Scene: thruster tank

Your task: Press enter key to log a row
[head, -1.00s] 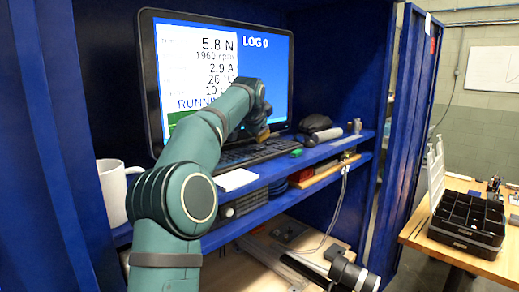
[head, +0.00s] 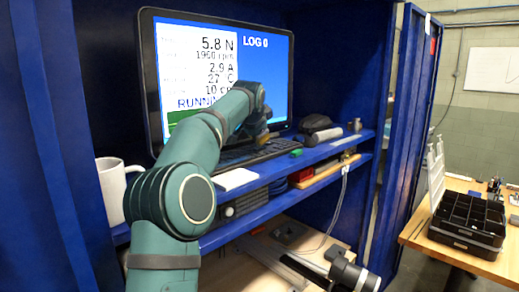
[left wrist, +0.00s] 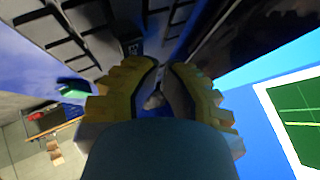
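A black keyboard (head: 236,157) lies on the blue shelf below a monitor (head: 268,65) reading "LOG 0", 5.8 N, 2.9 A, 27 °C and "RUNNING". My left gripper (head: 263,137) is over the keyboard's right part, its fingers mostly hidden by my arm in the head view. In the left wrist view its yellow fingers (left wrist: 163,75) are close together, seemingly shut with nothing held. The enter key (left wrist: 130,40), partly legible, is just beyond the fingertips. I cannot tell whether they touch it.
A white mug (head: 113,188) stands at the shelf's left end. A wooden table (head: 410,235) holds a black tray (head: 466,221).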

